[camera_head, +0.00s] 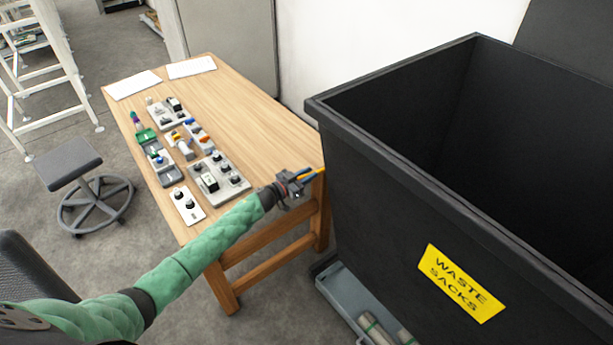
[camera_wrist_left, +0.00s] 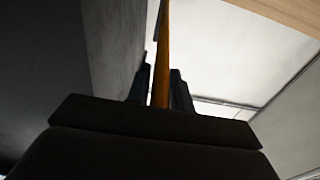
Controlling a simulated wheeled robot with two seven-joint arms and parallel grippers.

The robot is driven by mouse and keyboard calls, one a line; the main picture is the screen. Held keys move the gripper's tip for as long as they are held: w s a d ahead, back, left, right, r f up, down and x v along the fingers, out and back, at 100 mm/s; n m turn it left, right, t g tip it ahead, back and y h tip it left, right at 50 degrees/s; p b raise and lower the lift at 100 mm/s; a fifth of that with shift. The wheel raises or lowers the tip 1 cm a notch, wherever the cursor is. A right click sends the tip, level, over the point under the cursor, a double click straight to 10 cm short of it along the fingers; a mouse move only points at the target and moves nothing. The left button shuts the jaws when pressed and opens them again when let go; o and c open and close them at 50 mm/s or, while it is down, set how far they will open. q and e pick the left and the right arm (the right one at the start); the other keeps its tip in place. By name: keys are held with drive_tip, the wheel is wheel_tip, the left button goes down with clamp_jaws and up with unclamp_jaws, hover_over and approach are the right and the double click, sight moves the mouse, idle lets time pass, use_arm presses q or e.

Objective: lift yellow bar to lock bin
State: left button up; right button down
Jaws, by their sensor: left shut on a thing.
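The bin (camera_head: 370,205) is a large black open-topped box on the right in the head view, with a yellow "WASTE SACKS" label (camera_head: 461,283) on its front. The yellow bar (camera_head: 314,173) is a thin strip at the bin's left side, near the table corner. My left gripper (camera_head: 303,178) is shut on the bar, beside the bin's left wall. In the left wrist view the bar (camera_wrist_left: 162,60) stands between my two dark fingers (camera_wrist_left: 160,92). The bar's far end and its mounting are hidden. My right gripper is not in view.
A wooden table (camera_head: 255,125) with several control panels (camera_head: 219,178) stands left of the bin, close to it. A grey tray (camera_head: 345,300) with rolls lies low at the bin's foot. A stool (camera_head: 68,160) and white steps (camera_head: 60,60) stand at left.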

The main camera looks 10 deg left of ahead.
use_arm(q)
drive_tip(key=shift+w+d+r+p, duration=0.1)
drive_tip(key=shift+w+r+p, duration=0.1)
drive_tip(key=shift+r+p, duration=0.45)
drive_tip(key=shift+w+d+r+p, duration=0.15)
drive_tip(key=shift+r+p, duration=0.1)
drive_tip(key=shift+r, duration=0.65)
drive_tip(key=shift+w+r, duration=0.1)
drive_tip(key=shift+r, duration=0.25)
drive_tip(key=o, duration=1)
drive_tip(key=shift+f, duration=0.1)
drive_tip(key=shift+s+a, duration=0.3)
drive_tip(key=shift+s, duration=0.15)
drive_tip(key=v, duration=1.2)
drive_tip(key=shift+f, duration=0.1)
